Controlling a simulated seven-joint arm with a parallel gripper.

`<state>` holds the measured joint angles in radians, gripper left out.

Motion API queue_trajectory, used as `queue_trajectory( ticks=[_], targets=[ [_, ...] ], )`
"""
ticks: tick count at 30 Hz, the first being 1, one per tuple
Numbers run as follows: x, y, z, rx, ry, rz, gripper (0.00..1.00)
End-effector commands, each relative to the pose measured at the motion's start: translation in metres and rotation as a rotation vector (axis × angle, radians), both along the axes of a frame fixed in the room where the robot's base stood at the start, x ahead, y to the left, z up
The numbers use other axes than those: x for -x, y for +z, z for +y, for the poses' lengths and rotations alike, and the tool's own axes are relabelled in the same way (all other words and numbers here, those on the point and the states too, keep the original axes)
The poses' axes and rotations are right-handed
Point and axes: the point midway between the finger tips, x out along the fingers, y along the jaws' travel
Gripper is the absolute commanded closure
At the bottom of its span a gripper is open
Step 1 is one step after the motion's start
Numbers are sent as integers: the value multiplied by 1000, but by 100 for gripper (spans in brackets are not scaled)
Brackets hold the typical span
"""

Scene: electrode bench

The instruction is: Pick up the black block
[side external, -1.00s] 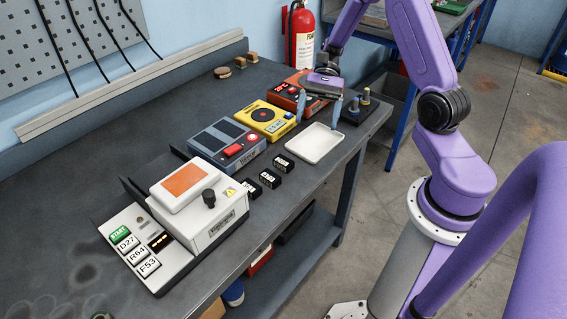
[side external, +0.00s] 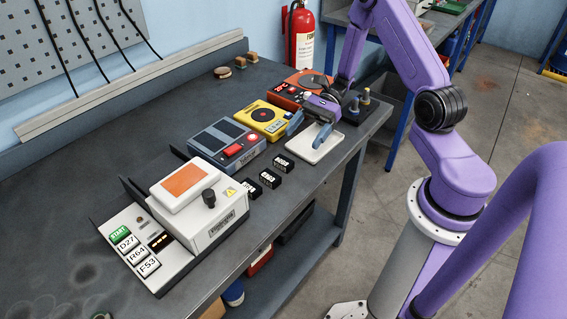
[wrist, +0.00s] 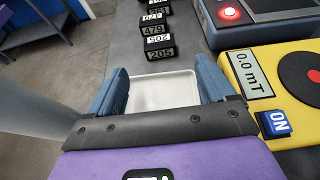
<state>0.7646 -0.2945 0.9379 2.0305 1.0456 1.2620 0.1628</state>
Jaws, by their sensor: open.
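Several small black blocks with white number labels stand in a row on the bench. In the side external view they are the near block (side external: 249,187), the middle block (side external: 270,178) and the far block (side external: 284,163). In the wrist view, a block labelled 205 (wrist: 161,53) is closest, with others behind it. My gripper (side external: 306,133) is open and empty above the white tray (side external: 325,152), apart from the blocks. In the wrist view its blue fingers (wrist: 160,85) are spread over the tray, and the blocks lie beyond them.
A yellow meter box (side external: 263,119), a grey-blue device with a red button (side external: 228,145) and a white machine (side external: 198,205) stand left of the blocks. A red device (side external: 290,92) and a black stand with posts (side external: 366,108) are behind my gripper. The bench front edge is close to the tray.

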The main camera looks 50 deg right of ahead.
Motion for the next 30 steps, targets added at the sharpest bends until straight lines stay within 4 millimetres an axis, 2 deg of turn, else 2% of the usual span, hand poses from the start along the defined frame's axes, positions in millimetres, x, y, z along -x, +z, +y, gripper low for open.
queue_trajectory(
  ticks=[3,11,21,30],
  targets=[
    [0,-7,17,0,2,2,17],
    [0,-13,33,1,2,1,17],
    [1,-27,73,2,2,2,17],
    [1,-29,77,3,1,-1,17]
  ],
)
